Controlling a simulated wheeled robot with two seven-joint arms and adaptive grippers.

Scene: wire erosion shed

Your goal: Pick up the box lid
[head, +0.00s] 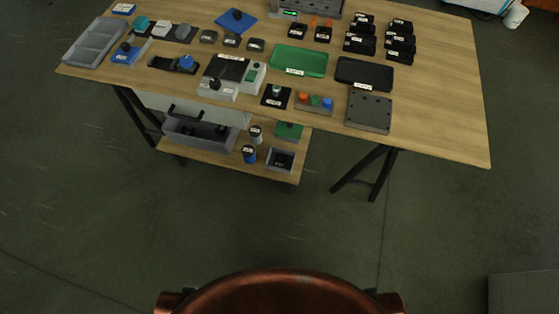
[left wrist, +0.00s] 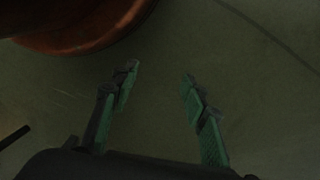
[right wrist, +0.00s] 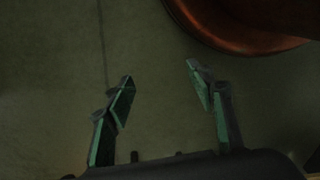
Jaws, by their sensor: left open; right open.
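I cannot tell for sure which piece is the box lid; the labels in the head view are too small to read. Candidates on the wooden table include small dark lidded pieces (head: 231,41) at its middle and a flat grey plate (head: 369,111) near its front right. My left gripper (left wrist: 160,72) is open and empty above bare floor in the left wrist view. My right gripper (right wrist: 159,72) is also open and empty above bare floor in the right wrist view. Neither gripper shows in the head view, and both are away from the table.
A lower shelf (head: 230,167) holds bins and small containers. The floor (head: 270,220) before the table is clear.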

